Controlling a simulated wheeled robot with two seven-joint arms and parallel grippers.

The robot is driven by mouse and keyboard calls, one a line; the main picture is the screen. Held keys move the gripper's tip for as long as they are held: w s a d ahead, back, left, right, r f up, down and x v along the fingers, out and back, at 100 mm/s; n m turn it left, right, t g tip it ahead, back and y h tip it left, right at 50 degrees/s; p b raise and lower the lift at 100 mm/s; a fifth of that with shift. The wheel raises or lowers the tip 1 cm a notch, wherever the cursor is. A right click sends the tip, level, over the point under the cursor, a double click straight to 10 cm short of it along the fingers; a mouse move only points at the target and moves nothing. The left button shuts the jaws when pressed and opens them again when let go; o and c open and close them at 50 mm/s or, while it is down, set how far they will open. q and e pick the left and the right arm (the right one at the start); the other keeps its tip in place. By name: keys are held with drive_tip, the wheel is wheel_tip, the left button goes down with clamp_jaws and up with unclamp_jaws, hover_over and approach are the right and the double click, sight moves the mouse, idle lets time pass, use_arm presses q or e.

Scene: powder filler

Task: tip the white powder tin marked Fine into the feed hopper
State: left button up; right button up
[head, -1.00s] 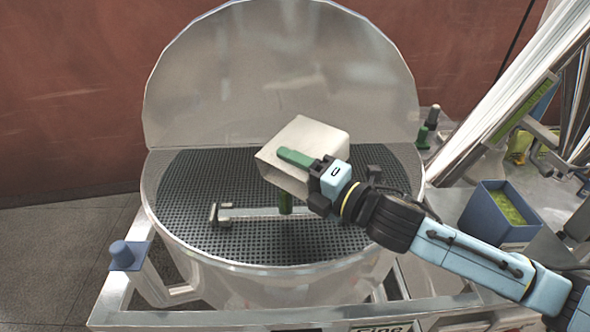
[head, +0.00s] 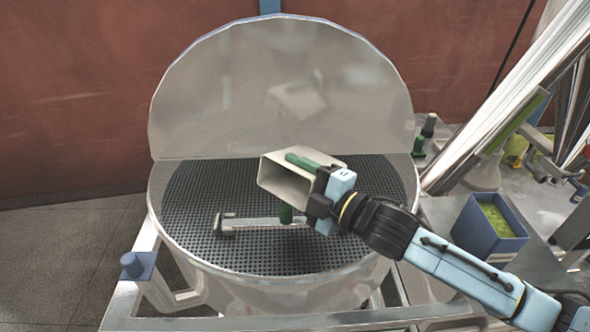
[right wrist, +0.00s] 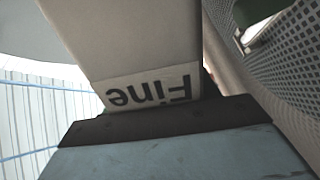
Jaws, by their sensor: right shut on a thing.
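The white tin (head: 283,186) is over the feed hopper, lying on its side with its open mouth facing left and toward me. A green bar (head: 312,163) runs along its upper side. Its label reads "Fine", upside down in the right wrist view (right wrist: 150,90). My right gripper (head: 322,188) is shut on the tin from the right. The round metal feed hopper (head: 215,278) is open, with its lid (head: 235,95) raised behind. A dark mesh grid (head: 195,195) covers its mouth. I see no powder falling, and the tin's inside is mostly hidden. My left gripper is out of view.
A metal bar (head: 260,224) with a green post (head: 286,213) lies across the grid below the tin. A blue bin (head: 488,235) with yellow-green contents stands at right on a bench. A slanted metal tube (head: 500,100) rises there. A blue-capped post (head: 138,264) stands front left.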

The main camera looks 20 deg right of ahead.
drive_tip(key=m+p, duration=0.1)
drive_tip(key=m, duration=0.1)
drive_tip(key=r+m+p, duration=0.1)
drive_tip(key=shift+r+m, duration=0.2)
drive_tip(key=shift+m, duration=1.4)
drive_tip(key=shift+r+m, duration=0.1)
drive_tip(key=shift+m, duration=1)
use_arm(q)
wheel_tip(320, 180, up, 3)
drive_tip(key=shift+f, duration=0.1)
use_arm(e)
drive_tip(key=m, duration=0.3)
drive_tip(key=r+m, duration=0.1)
drive_tip(key=m, duration=0.1)
drive_tip(key=shift+m, duration=0.4)
